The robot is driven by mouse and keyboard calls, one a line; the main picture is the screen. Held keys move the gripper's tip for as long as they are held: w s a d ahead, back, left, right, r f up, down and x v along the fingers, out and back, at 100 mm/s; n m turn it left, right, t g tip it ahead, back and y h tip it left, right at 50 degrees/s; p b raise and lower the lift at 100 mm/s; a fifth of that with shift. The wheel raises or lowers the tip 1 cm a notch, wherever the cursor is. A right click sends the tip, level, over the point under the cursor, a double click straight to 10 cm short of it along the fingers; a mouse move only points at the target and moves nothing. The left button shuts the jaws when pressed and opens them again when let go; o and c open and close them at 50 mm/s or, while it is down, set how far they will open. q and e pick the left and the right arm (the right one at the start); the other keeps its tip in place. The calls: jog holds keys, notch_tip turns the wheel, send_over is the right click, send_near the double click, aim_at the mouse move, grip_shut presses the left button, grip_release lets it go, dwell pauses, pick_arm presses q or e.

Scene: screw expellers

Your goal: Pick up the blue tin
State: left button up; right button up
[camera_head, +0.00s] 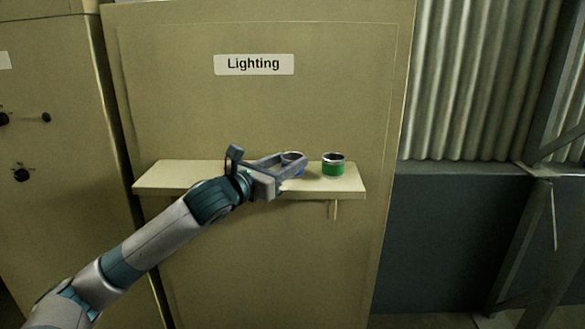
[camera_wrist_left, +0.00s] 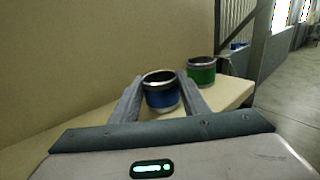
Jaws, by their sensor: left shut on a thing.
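The blue tin (camera_wrist_left: 161,94) stands upright on the shelf, with a silver rim and a dark open top. In the head view the blue tin (camera_head: 293,157) is mostly hidden behind my left gripper (camera_head: 292,165). My left gripper (camera_wrist_left: 158,92) is shut on the blue tin, one finger on each side of it. I cannot tell any gap between the tin and the shelf. My right gripper is not in view.
A green tin (camera_head: 333,167) stands on the shelf close to the right of the blue tin. The cream shelf (camera_head: 165,178) is fixed to a cabinet front (camera_head: 250,110) labelled "Lighting". The left part of the shelf is clear.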

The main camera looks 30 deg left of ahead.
pick_arm(q)
jog(key=shift+r, duration=0.15)
